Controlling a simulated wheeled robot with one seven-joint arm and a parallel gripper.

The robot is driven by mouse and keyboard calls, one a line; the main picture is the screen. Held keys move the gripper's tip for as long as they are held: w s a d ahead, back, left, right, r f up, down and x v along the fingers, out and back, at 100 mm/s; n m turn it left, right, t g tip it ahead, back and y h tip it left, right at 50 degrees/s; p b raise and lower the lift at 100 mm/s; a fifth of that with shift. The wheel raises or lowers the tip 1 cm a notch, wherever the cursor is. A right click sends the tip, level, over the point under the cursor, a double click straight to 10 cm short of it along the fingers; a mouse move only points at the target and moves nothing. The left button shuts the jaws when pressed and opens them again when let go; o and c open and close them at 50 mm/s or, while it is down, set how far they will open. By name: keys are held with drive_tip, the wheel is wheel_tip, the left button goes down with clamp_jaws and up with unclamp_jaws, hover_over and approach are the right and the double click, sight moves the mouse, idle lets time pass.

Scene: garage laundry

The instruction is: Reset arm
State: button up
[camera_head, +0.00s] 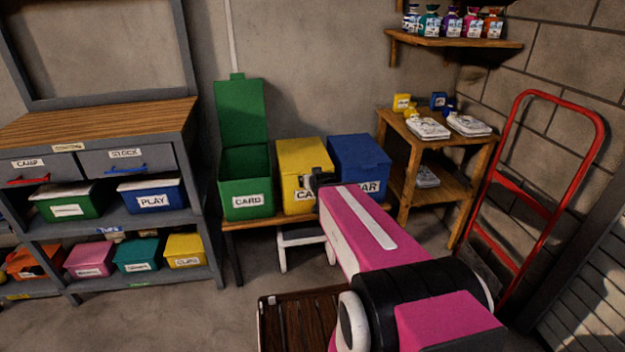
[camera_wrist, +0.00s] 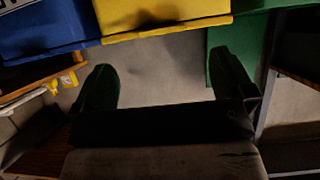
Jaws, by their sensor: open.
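My arm, pink and white with a black joint, reaches forward from the lower right of the head view. My gripper (camera_wrist: 165,85) shows in the wrist view as two dark fingers standing wide apart. It is open, with nothing between the fingers. In the head view the arm's end is in front of the yellow bin (camera_head: 300,170) and the blue bin (camera_head: 358,165), and the fingers are hard to make out there. In the wrist view the yellow bin (camera_wrist: 165,18) and blue bin (camera_wrist: 45,25) lie beyond the fingertips.
A green bin (camera_head: 246,185) with its lid up stands left on the low bench (camera_head: 262,222). A wooden stand (camera_head: 405,190), red hand truck (camera_head: 520,190) and shelf unit (camera_head: 205,240) stand around. A dark wooden slatted thing (camera_head: 300,318) is low in front. Floor is clear at left front.

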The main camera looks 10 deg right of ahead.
drive_tip(key=shift+s, duration=0.2)
drive_tip(key=s+f+g, duration=1.1)
drive_tip(key=s+g, duration=0.1)
drive_tip(key=s, duration=0.2)
drive_tip(key=shift+f, duration=0.15)
idle(0.5)
